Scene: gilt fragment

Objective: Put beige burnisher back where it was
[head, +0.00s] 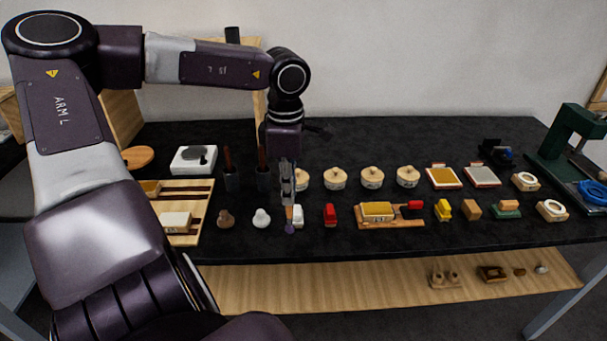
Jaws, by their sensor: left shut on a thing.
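My left gripper (288,192) points down over the front-middle of the black table. It is shut on a slim upright tool, which I take as the beige burnisher (289,213). Its lower end is a dark purple tip, close to the table top; I cannot tell whether it touches. The fingers hide its upper part. A white block (298,216) stands just right of it and a white knob-like piece (262,218) to its left. Two dark cups (232,181) with brown-handled tools stand behind and left. My right gripper is not in view.
A slotted wooden tray (205,212) lies at the left. Several round lidded pots (335,178) stand behind to the right. A green press (560,145) stands far right.

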